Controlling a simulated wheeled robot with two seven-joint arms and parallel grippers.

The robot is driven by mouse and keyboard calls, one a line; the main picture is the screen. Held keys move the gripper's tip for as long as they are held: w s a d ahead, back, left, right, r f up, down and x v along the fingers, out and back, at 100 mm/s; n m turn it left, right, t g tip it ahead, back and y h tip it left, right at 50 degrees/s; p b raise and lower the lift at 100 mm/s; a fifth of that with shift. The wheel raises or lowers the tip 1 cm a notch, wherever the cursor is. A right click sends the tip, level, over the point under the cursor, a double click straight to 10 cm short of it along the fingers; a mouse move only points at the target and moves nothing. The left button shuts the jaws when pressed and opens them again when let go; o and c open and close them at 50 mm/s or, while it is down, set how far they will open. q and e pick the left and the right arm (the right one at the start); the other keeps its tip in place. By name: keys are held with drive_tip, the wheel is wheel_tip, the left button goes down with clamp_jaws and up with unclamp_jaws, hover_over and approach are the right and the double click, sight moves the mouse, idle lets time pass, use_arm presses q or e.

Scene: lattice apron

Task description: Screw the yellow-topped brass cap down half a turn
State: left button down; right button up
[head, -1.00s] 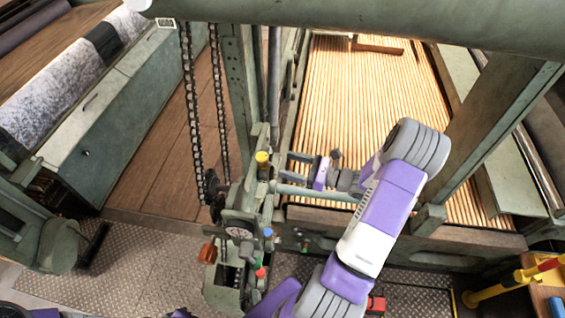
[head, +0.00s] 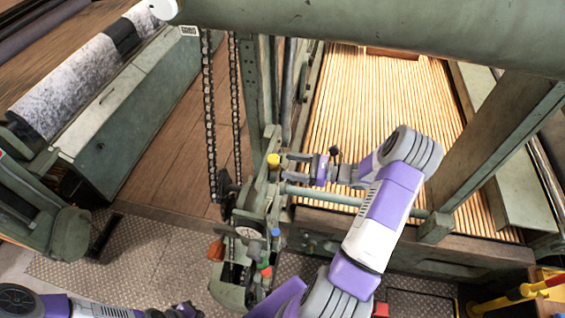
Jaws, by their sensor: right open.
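The yellow-topped cap (head: 273,160) stands upright on top of the green machine frame, near the middle of the head view. Its yellow top shows clearly; its brass side is too small to make out well. My right gripper (head: 287,160) comes in from the right at about the cap's height. It is open, with its fingertips close beside the cap. I cannot tell whether they touch it or reach around it. My left arm lies low at the bottom left edge, and its gripper (head: 184,310) is dark, small and partly cut off, so its jaws are unclear.
Chains (head: 209,120) hang left of the cap beside a green upright (head: 250,90). Below it are a round gauge (head: 247,232), an orange knob (head: 216,250) and a blue knob (head: 276,233). A horizontal bar (head: 340,197) runs under my right wrist. A large roller (head: 370,35) crosses above.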

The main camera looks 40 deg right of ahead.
sight(281, 166)
drive_tip(key=x, duration=0.3)
drive_tip(key=shift+w+a, duration=0.2)
drive_tip(key=shift+w, duration=0.05)
drive_tip(key=c, duration=1.1)
drive_tip(key=shift+o, duration=0.2)
drive_tip(key=shift+s+a+m+t+h+p, duration=0.15)
drive_tip(key=shift+m+t+h+p, duration=0.15)
drive_tip(key=shift+m+t+h, duration=0.6)
drive_tip(key=shift+s+a+m+t+h+p, duration=0.15)
drive_tip(key=shift+m+t+h+p, duration=0.2)
drive_tip(key=shift+m+h, duration=0.6)
drive_tip(key=shift+w+n+h, duration=0.15)
drive_tip(key=shift+n+h, duration=0.1)
drive_tip(key=o, duration=1.1)
drive_tip(key=shift+c, duration=0.2)
